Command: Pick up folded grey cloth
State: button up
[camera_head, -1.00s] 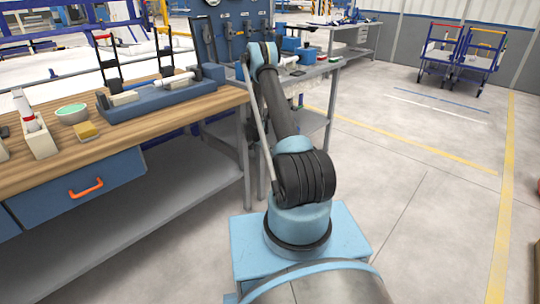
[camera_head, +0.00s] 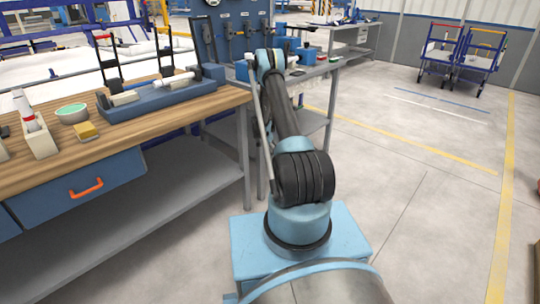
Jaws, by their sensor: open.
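I cannot make out a folded grey cloth for certain in the head view. Small items lie on the grey side bench (camera_head: 322,70) behind my arm, too small to identify, and my arm covers part of that bench. My arm rises from its light blue base and leans up and slightly left towards this bench. I cannot make out my gripper or its fingertips; the far end of the arm is hidden behind its upper joint.
A wooden workbench (camera_head: 200,105) on the left carries a blue fixture (camera_head: 160,101) with a pipe, a green-lined bowl (camera_head: 72,113), a yellow block (camera_head: 85,131) and a white holder (camera_head: 38,138). A blue tool board stands behind. Open floor (camera_head: 400,200) lies right, with carts (camera_head: 465,50) far back.

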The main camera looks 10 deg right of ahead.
jog(key=shift+f, duration=0.25)
dwell(0.3)
jog(key=c, duration=1.1)
